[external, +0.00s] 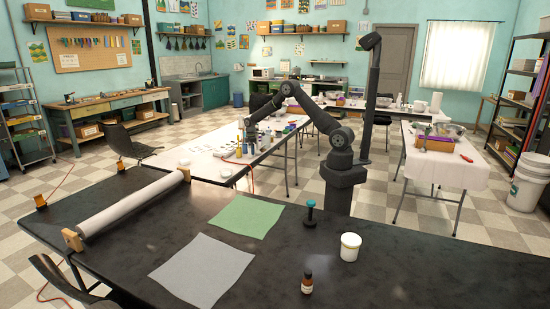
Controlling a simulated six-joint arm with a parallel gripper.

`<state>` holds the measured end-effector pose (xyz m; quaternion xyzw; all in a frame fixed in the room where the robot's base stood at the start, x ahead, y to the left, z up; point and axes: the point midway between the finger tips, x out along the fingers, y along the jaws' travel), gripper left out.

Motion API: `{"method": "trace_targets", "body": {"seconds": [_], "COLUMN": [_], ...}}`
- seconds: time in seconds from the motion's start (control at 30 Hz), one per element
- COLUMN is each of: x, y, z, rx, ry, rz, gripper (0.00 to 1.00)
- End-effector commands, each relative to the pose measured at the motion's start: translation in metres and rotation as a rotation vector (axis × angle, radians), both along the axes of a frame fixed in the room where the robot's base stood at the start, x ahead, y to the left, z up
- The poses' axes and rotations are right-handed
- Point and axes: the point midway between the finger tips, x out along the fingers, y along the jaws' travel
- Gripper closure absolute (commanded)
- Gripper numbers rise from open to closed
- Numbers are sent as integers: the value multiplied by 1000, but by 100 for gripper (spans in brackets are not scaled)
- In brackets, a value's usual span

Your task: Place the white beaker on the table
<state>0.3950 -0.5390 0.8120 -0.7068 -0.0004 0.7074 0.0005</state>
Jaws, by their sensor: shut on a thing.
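My gripper (246,143) is small and far off, over the white-covered table (215,158) at the middle left. It points down among several small bottles and containers. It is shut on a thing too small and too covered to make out. I cannot pick out the white beaker for certain. A white lidded jar (350,248) stands upright on the black table (270,265) in front, apart from my gripper.
The black table also holds a green sheet (246,216), a grey sheet (203,270), a white roll (132,203), a brown bottle (307,282) and a blue-topped stamp-like object (311,211). Bare surface lies right of the jar. A red cable hangs by the white-covered table.

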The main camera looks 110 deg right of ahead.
Motion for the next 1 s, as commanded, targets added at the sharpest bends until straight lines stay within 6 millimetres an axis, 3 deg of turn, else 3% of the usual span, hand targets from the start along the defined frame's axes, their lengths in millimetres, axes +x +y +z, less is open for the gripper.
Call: {"method": "trace_targets", "body": {"seconds": [0.1,0.43,0.47,0.53,0.87,1.0], "x": [0,0,0,0,0,1], "y": [0,0,0,0,0,-1], "z": [-11,-14,-13,-13,-11,4], "rx": [0,0,-1,-1,-2,-4], "ry": [0,0,-1,-1,-1,-3], "rz": [0,0,0,0,0,0], "gripper": [72,72,45,31,29,29]}}
